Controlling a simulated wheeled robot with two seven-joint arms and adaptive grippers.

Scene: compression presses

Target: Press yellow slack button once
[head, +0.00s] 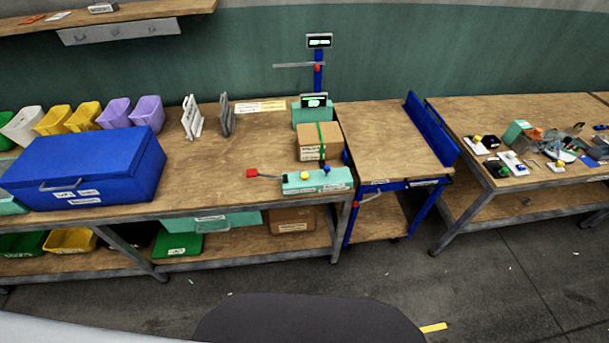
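A teal device (317,184) sits at the front right edge of the middle wooden bench. A small round yellow button (304,175) stands on its top, left of the middle. A small blue knob (326,168) is to the button's right, and a lever with a red end (252,173) sticks out to the left. A cardboard box (319,145) with a green strap around it stands just behind the device. A second small yellow button (476,138) is on a white base on the right bench. Neither of my grippers is in view.
A blue lidded case (85,170) fills the bench's left part. Grey and white upright plates (192,118) stand behind. A blue pole with a display (319,41) rises at the back. A blue-framed cart (390,140) stands to the right. The floor (480,280) in front is mostly clear.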

